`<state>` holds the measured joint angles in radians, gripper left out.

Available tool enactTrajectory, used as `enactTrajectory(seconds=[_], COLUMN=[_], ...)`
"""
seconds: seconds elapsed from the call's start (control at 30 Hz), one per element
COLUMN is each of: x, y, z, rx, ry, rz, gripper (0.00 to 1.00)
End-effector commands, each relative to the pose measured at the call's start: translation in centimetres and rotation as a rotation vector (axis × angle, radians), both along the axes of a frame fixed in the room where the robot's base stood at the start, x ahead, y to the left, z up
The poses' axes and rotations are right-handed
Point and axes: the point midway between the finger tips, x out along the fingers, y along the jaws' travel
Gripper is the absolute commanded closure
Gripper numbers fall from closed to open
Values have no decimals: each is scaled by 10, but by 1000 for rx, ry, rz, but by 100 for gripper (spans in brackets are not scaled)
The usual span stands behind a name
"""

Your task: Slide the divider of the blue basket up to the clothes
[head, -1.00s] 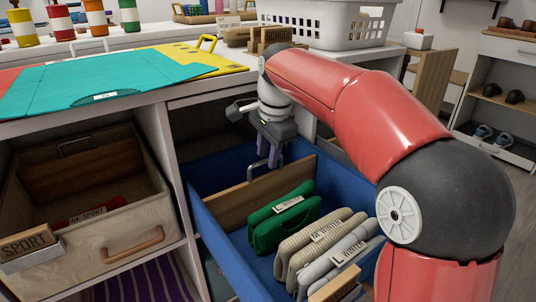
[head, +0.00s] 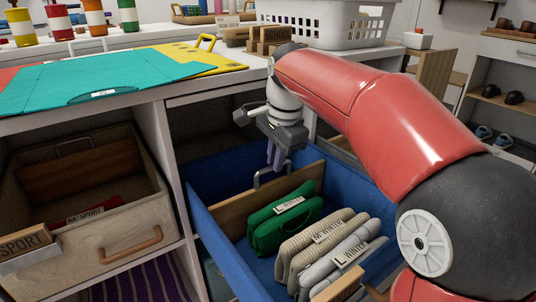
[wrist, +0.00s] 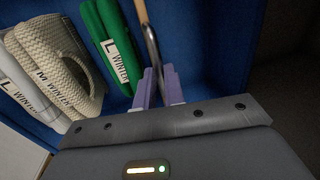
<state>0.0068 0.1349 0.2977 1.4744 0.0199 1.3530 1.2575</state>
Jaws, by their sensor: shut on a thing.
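The blue basket (head: 205,222) is pulled out from the shelving. Its wooden divider (head: 235,207) stands upright across it, with a metal handle (head: 262,175) on its top edge. Folded winter clothes lie in front of the divider: a green one (head: 272,227) nearest, then a cream knit (head: 313,240) and a grey one (head: 345,256). The divider is close behind the green one; I cannot tell whether they touch. My gripper (head: 275,157) points down with its purple fingers shut on the handle. The wrist view shows the fingers (wrist: 158,88) around the handle (wrist: 152,50).
A wooden bin labelled SPORT (head: 130,215) sits in the left cubby. Above is the counter with a teal folder (head: 90,85) and a white laundry basket (head: 325,25). Inside the blue basket, there is free room behind the divider.

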Motion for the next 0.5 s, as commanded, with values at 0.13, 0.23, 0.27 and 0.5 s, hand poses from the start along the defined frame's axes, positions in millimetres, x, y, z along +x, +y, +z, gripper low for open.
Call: enactTrajectory(seconds=[0.13, 0.23, 0.27, 0.5], x=[-31, -45, -48, -55], y=[-21, -31, -33, -37], z=[-1, -1, 0, 0], rx=[-2, 0, 0, 1], ry=[-5, -4, -5, -3], rz=[-5, -4, -4, -1], gripper=[100, 100, 100, 100])
